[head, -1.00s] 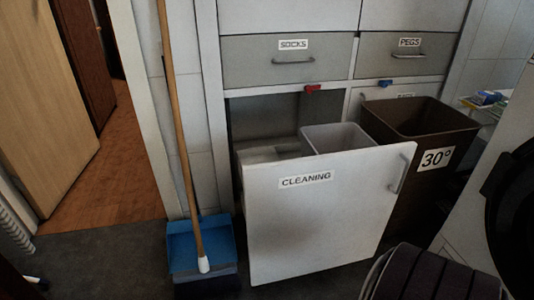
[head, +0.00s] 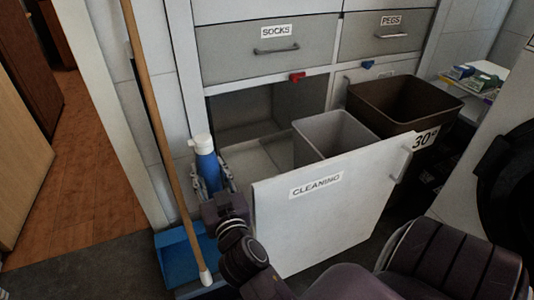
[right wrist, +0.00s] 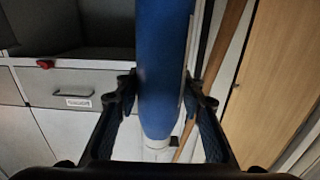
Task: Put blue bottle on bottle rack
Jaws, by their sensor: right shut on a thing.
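The blue bottle (head: 207,170) with a white cap stands near upright at the left side of the open cleaning pull-out (head: 325,215). My right gripper (head: 211,182) is shut on the bottle's body from the near side. In the right wrist view, which is upside down, the blue bottle (right wrist: 163,65) fills the space between the fingers of the gripper (right wrist: 160,90). I cannot surely make out a bottle rack; a pale tray-like part (head: 262,168) lies inside the pull-out, partly hidden by its front. My left gripper is not in view.
A grey bin (head: 335,135) stands in the pull-out, and a brown bin (head: 405,100) marked 30° stands to the right. A broom handle (head: 150,110) leans at the left over a blue dustpan (head: 182,257). The cabinet opening behind the pull-out is open.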

